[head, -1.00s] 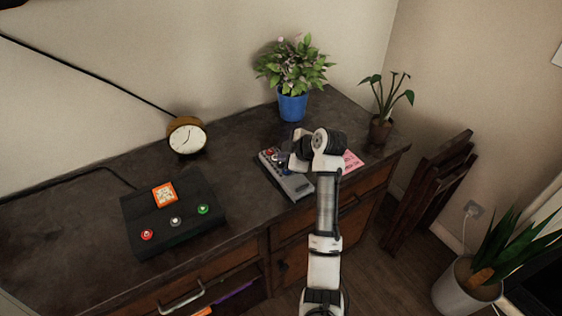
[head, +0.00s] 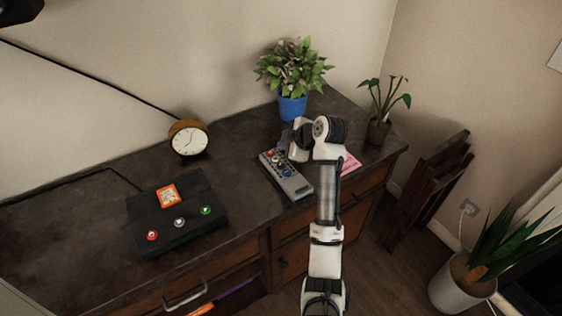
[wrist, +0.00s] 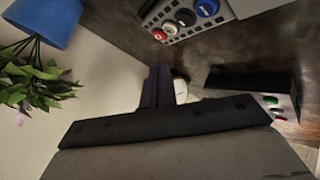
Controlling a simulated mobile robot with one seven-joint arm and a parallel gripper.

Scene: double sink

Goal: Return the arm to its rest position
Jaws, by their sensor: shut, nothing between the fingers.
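My arm reaches up over the dresser top in the head view. My gripper (head: 284,148) is at the far end of the arm, mostly hidden behind the wrist joint, and hangs near the back end of a grey button panel (head: 291,184). In the wrist view my gripper (wrist: 158,88) shows as a narrow dark finger shape beyond its dark body, with the fingers shut and nothing held. The grey panel also shows at the top of the wrist view (wrist: 178,33), apart from the fingers.
A blue pot (head: 292,107) with a leafy plant stands behind the gripper. A small potted plant (head: 379,132), pink paper (head: 350,163), clock (head: 187,139) and black button box (head: 178,235) share the dresser top. A folded wooden chair (head: 428,190) stands right.

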